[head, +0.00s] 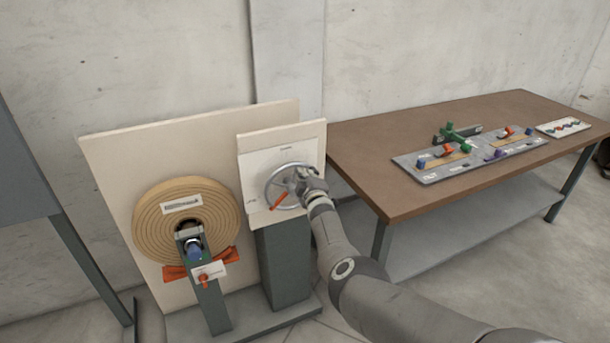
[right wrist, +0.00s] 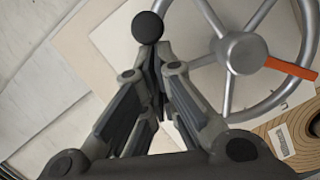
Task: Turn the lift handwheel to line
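The lift handwheel (head: 268,187) is a grey spoked wheel on an upright pale panel, with one orange mark or pointer (head: 278,201) at lower left in the head view. In the right wrist view the handwheel's hub (right wrist: 243,52) and orange part (right wrist: 290,68) are at upper right. A round black knob (right wrist: 147,27) shows just at my right gripper's fingertips (right wrist: 154,55). The fingers are together; I cannot tell whether they pinch the knob's stem. In the head view my right gripper (head: 308,174) covers the wheel's right side. My left gripper is not in view.
A roll of tan strip (head: 147,222) on a panel stands left of the wheel, with a blue knob and orange parts before it. A brown table (head: 370,148) at right carries a grey board (head: 437,176) with coloured parts and a small white plate (head: 565,126).

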